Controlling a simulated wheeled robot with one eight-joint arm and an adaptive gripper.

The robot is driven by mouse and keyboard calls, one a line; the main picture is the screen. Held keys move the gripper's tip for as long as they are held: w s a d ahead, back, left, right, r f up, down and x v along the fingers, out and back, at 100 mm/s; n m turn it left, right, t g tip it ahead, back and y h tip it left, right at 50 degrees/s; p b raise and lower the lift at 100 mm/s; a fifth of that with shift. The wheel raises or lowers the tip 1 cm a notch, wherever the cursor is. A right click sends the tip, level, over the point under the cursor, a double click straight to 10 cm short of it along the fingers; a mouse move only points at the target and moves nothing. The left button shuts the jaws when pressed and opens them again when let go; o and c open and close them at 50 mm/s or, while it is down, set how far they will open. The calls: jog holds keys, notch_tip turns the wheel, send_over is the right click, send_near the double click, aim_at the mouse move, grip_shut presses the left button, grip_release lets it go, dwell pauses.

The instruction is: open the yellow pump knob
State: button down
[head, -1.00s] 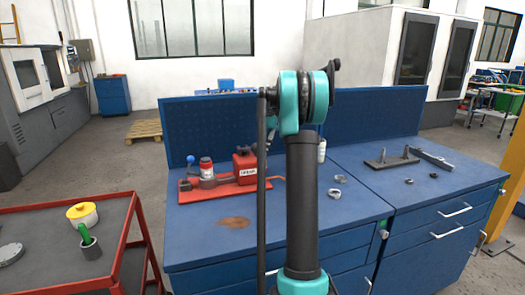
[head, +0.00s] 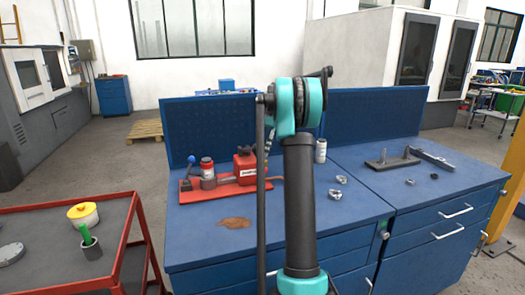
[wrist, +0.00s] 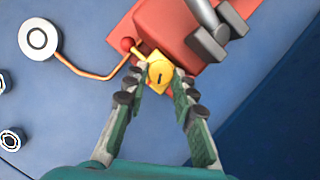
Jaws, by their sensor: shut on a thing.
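The yellow pump knob (wrist: 160,74) shows in the wrist view with a dark slot on its face. It sits at the edge of the red pump unit (wrist: 165,30). My gripper (wrist: 161,75) has one finger on each side of the knob and is shut on it. In the head view the red pump unit (head: 245,166) stands on a red base plate on the blue workbench. There my arm hides the gripper, and I cannot make out the yellow knob.
An orange hose (wrist: 95,72) runs from beside the knob toward a white bottle (wrist: 39,39). The bottle also stands on the workbench in the head view (head: 320,151). Metal fittings (head: 336,193) lie right of my arm. A red cart (head: 128,237) stands at the left.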

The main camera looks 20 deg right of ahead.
jog(key=c, duration=1.2)
grip_release()
jog(key=shift+v, duration=4.05)
